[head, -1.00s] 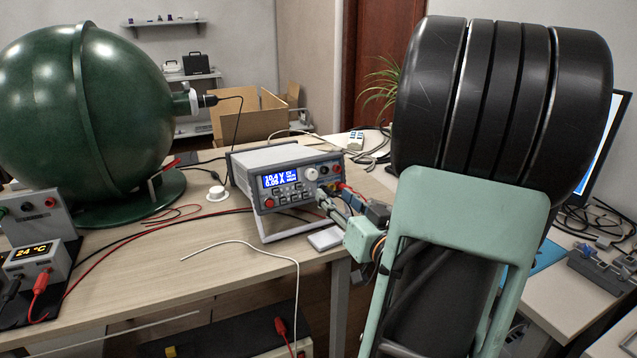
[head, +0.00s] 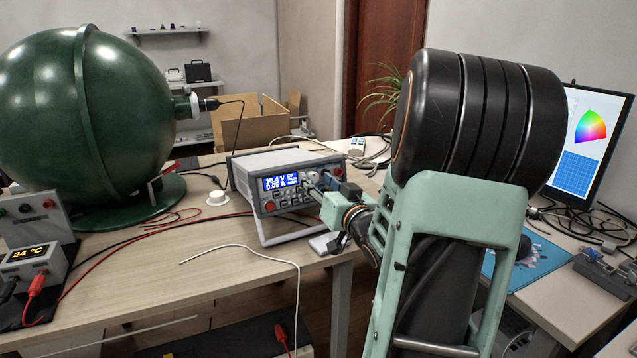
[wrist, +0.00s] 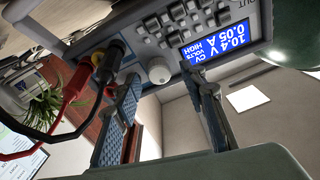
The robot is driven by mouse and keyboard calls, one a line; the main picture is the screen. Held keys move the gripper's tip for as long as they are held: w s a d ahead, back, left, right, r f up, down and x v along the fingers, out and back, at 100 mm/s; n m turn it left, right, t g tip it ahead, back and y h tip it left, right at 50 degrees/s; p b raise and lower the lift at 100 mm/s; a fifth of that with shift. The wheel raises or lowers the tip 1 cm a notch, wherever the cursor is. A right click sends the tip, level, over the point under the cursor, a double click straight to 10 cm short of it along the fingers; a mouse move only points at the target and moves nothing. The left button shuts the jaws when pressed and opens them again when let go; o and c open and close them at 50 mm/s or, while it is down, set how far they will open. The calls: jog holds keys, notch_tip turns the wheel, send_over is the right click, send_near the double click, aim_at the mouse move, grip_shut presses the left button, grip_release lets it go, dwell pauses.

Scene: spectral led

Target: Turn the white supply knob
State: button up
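The power supply (head: 275,165) is a grey box with a lit blue display, standing on the wooden bench. Its white knob (wrist: 159,70) shows on the front panel in the wrist view, below the display and keypad, which appear upside down. My gripper (wrist: 168,80) is open, with one finger on each side of the knob. The fingertips are near the panel; I cannot tell whether they touch the knob. In the head view my gripper (head: 318,184) reaches the right part of the front panel and largely hides the knob.
Red and black plugs with cables (wrist: 75,85) sit in the panel beside one finger. A green sphere (head: 85,115) and a small white round part (head: 217,197) stand left of the supply. A monitor (head: 590,140) is at the right.

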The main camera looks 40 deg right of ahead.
grip_shut()
jog(key=shift+p, duration=0.3)
jog(key=m+p, duration=0.2)
jog(key=m, duration=0.1)
jog(key=m+h+p, duration=0.1)
jog(key=shift+a+r, duration=0.1)
jog(key=shift+r, duration=0.15)
jog(key=m+g+p, duration=0.1)
jog(key=m+p, duration=0.2)
jog(key=m, duration=0.1)
jog(key=shift+h, duration=0.4)
jog(key=m+g+p, duration=0.1)
jog(key=m+p, duration=0.2)
jog(key=m, duration=0.1)
jog(key=m+g+p, duration=0.1)
jog(key=m+p, duration=0.2)
jog(key=m, duration=0.1)
jog(key=shift+r+p, duration=0.1)
jog(key=shift+p, duration=0.2)
jog(key=m+p, duration=0.3)
jog(key=m, duration=0.1)
jog(key=shift+g, duration=0.4)
jog(key=shift+m+p, duration=0.6)
jog(key=shift+p, duration=0.25)
